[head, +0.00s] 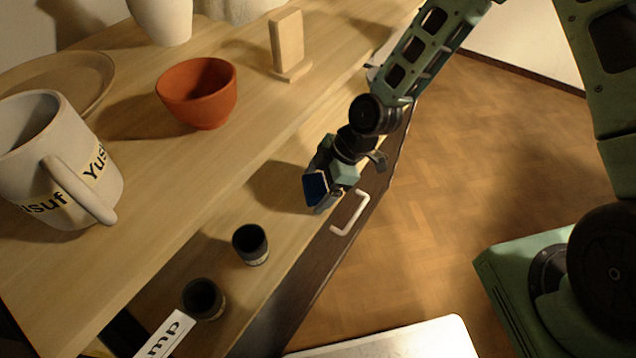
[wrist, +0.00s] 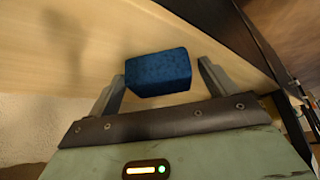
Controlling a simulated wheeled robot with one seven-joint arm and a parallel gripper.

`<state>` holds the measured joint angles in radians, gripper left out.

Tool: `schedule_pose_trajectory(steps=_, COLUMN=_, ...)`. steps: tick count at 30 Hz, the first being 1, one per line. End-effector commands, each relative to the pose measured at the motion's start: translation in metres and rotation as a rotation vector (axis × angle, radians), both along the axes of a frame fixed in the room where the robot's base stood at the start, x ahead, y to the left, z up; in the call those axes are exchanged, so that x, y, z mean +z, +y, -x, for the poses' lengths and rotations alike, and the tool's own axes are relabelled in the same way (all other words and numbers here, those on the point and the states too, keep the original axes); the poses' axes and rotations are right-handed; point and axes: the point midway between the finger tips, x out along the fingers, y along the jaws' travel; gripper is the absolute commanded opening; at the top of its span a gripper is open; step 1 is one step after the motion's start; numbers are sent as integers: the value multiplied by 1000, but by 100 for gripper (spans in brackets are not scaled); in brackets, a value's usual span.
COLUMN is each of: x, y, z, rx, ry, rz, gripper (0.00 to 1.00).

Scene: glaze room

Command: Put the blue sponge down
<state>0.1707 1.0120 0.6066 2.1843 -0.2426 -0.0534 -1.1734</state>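The blue sponge (head: 315,188) is a small dark blue block at the end of my gripper (head: 323,180). In the wrist view the sponge (wrist: 158,72) sits between the two fingers of my gripper (wrist: 160,78), which look shut on it, though a narrow gap seems to show at the right finger. The sponge appears held above the pale wood surface, with a shadow apart from it to the left. Part of the sponge is hidden by the fingers.
The drawer has a pale handle (head: 350,213). On the worktop are an orange bowl (head: 197,92), a named mug (head: 55,160), a plate (head: 65,75) and a wooden stand (head: 288,45).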

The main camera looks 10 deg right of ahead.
Motion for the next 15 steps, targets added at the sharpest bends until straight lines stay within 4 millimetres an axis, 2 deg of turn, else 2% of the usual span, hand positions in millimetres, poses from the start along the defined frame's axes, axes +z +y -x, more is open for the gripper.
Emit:
schedule_pose_trajectory(steps=8, x=9, y=-3, z=-1, rx=-2, ry=-1, rz=-1, gripper=85)
schedule_pose_trajectory(steps=15, x=50, y=-26, z=-2, rx=-4, ry=-3, rz=0, gripper=85)
